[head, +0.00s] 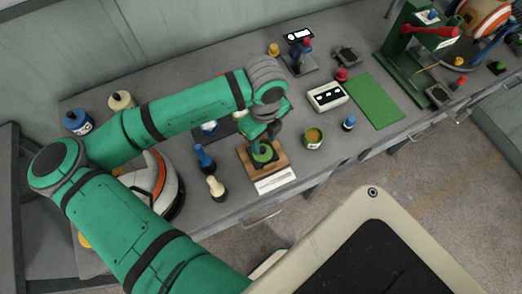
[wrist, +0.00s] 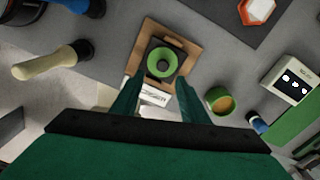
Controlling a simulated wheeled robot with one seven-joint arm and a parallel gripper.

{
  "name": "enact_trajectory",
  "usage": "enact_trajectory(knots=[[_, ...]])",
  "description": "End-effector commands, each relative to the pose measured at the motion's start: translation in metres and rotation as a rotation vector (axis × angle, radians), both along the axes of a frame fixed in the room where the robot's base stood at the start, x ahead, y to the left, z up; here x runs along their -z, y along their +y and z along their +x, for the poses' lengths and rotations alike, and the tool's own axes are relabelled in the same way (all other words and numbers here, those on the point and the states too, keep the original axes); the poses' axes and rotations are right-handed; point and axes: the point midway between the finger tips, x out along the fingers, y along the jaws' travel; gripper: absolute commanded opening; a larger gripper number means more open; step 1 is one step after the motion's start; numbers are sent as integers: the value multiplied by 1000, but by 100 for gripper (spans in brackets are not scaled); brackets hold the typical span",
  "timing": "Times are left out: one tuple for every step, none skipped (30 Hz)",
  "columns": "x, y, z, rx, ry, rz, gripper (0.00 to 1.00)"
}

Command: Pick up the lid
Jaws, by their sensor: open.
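The lid (wrist: 163,63) looks like a green round disc with a dark middle. It sits on a dark square piece on a wooden board (wrist: 192,46). In the head view the lid (head: 264,156) shows partly below my gripper (head: 263,139), on the board (head: 283,165). In the wrist view my gripper (wrist: 157,82) is open, with its two fingers apart and nothing between them. The lid appears just beyond the fingertips, in line with the gap. I cannot tell the exact height between them.
A green cup (head: 313,139) with yellowish contents stands right of the board. A blue bottle (head: 204,158) and a cream bottle (head: 216,188) stand to its left. A white card (head: 276,180) lies at its front. A white box (head: 326,96) and green mat (head: 374,102) lie further right.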

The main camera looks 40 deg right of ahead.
Motion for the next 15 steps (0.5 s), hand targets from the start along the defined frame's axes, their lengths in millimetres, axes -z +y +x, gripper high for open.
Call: enact_trajectory(knots=[[2, 0, 0, 0, 1, 0, 40], [4, 0, 0, -1, 1, 0, 40], [6, 1, 1, -4, 2, -1, 40], [8, 1, 2, -6, 2, -1, 40], [12, 2, 4, -8, 1, 0, 40], [17, 2, 5, -11, 1, 1, 40], [22, 2, 7, -13, 2, 1, 40], [26, 2, 8, -14, 2, 0, 40], [32, 2, 9, -16, 1, 1, 40], [36, 2, 10, -16, 1, 1, 40], [40, 2, 10, -17, 3, 0, 40], [45, 2, 10, -18, 2, 0, 40], [47, 2, 10, -18, 1, -1, 40], [50, 3, 10, -18, 1, -1, 40], [52, 3, 10, -18, 1, 0, 40]])
